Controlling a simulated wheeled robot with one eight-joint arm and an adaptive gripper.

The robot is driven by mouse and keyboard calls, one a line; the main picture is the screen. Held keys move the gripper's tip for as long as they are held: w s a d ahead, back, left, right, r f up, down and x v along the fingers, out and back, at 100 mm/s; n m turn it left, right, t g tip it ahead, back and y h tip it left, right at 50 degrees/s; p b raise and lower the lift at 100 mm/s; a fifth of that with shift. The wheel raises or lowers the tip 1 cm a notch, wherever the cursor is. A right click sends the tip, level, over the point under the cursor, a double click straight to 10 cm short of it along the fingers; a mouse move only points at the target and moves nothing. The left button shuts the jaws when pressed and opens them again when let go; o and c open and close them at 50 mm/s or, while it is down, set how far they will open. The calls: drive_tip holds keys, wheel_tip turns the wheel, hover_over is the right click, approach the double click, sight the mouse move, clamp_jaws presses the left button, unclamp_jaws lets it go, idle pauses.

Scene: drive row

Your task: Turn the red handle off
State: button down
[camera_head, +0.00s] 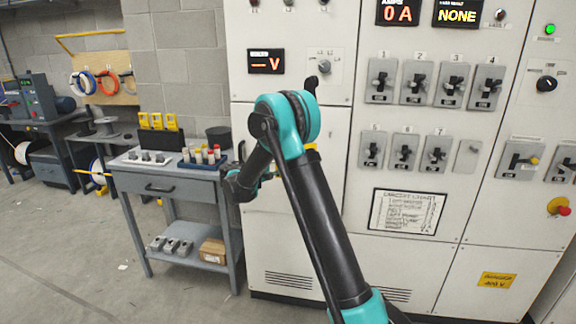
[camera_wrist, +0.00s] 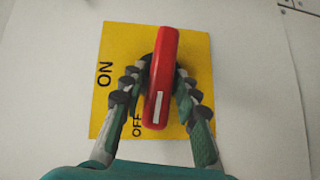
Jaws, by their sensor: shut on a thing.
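The red handle (camera_wrist: 161,75) sits on a yellow plate (camera_wrist: 193,57) in the wrist view. The plate has black words: ON at its left and OFF below, beside the handle's lower end. The handle stands nearly upright in the picture, its lower end tilted slightly left toward OFF, with a white mark on it. My gripper (camera_wrist: 160,88) is shut on the handle, one finger on each side. In the head view my gripper (camera_head: 265,176) is at the cabinet front, and my arm hides the handle; only a bit of yellow shows behind the arm.
The grey cabinet (camera_head: 285,215) carries several switches (camera_head: 382,80) and a printed chart (camera_head: 406,211) right of my arm. A workbench cart (camera_head: 165,187) with small parts stands close at the left of my gripper. Open floor (camera_head: 70,245) lies farther left.

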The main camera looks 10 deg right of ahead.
drive_tip(key=shift+f+n+t+h, duration=0.15)
drive_tip(key=shift+n+t+h, duration=0.15)
drive_tip(key=shift+n+h, duration=0.2)
idle(0.3)
drive_tip(key=c, duration=1.3)
unclamp_jaws()
drive_tip(key=v, duration=1.2)
drive_tip(key=shift+f, duration=0.1)
drive_tip(key=shift+d, duration=0.1)
